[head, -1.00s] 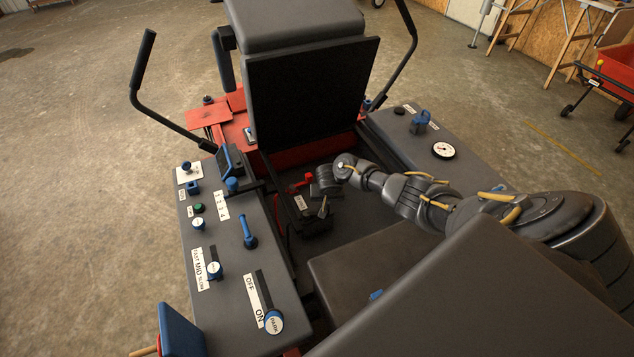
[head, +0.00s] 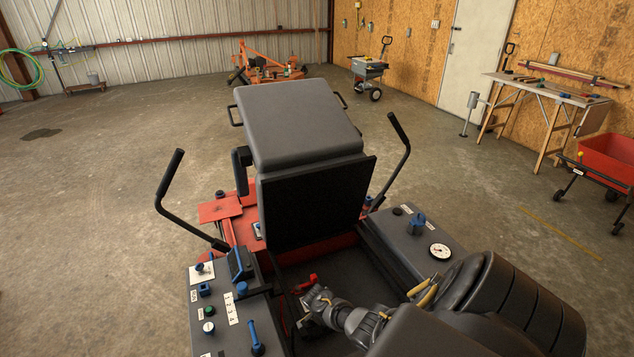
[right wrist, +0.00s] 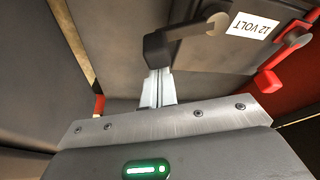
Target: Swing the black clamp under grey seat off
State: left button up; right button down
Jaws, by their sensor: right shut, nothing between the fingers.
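The grey seat (head: 295,120) is tipped up in the head view, its black underside facing me. Below it, the black clamp (right wrist: 188,32) shows in the right wrist view as a dark lever with a round pivot and a block-shaped end. It lies on a dark battery (right wrist: 200,60) with a "12 VOLT" label. My right gripper (right wrist: 158,88) is shut and empty, its fingertips at the clamp's block end; I cannot tell whether they touch. In the head view my right wrist (head: 318,303) covers most of the battery. My left gripper is not in view.
A red clamp (right wrist: 283,62) sits right of the label; it also shows in the head view (head: 307,284). Control consoles flank the bay, left (head: 232,310) and right (head: 415,235). Two black steering levers (head: 172,185) (head: 398,150) rise beside the seat.

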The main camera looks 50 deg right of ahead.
jog(key=shift+a+m, duration=0.3)
jog(key=shift+m, duration=0.1)
jog(key=shift+a, duration=0.1)
dwell(0.3)
jog(key=d+b, duration=0.1)
jog(key=d, duration=0.4)
jog(key=p+v, duration=0.3)
jog(key=v, duration=0.7)
jog(key=shift+a, duration=0.35)
jog(key=shift+s, duration=0.1)
